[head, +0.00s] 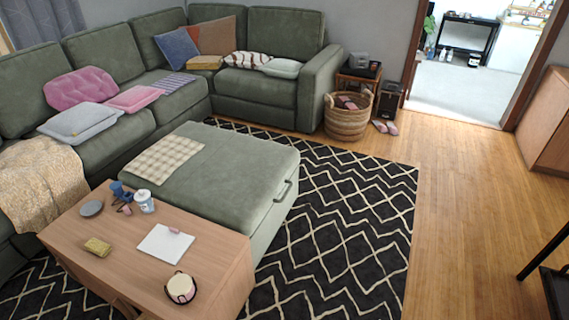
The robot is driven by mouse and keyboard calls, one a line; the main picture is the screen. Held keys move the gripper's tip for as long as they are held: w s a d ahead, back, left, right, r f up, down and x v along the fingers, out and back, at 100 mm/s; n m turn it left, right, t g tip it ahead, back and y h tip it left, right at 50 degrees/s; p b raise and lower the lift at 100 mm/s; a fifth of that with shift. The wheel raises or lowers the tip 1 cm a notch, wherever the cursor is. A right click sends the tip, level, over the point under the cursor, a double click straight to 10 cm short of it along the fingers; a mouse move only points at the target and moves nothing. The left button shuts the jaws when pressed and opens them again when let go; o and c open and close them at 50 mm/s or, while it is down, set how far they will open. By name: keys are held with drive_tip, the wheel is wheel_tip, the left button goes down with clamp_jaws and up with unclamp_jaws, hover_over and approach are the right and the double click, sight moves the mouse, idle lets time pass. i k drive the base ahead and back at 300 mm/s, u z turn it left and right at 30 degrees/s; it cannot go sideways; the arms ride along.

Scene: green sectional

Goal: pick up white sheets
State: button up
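White sheets (160,250) lie flat as a small stack on the wooden coffee table (215,258), near its middle. A small pink item (174,231) rests on their far edge. My gripper is not in view.
On the table are a yellow sponge-like block (98,247), a round white item (181,288), a white bottle (144,201), a blue item (117,189) and a grey disc (92,208). A green ottoman (235,170) adjoins the table. Wooden floor (460,190) is clear at right.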

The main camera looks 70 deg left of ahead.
sight(168, 244)
drive_tip(key=u, duration=0.55)
drive_tip(key=i, duration=1.5)
drive_tip(key=u, duration=3.5)
drive_tip(key=i, duration=1.7)
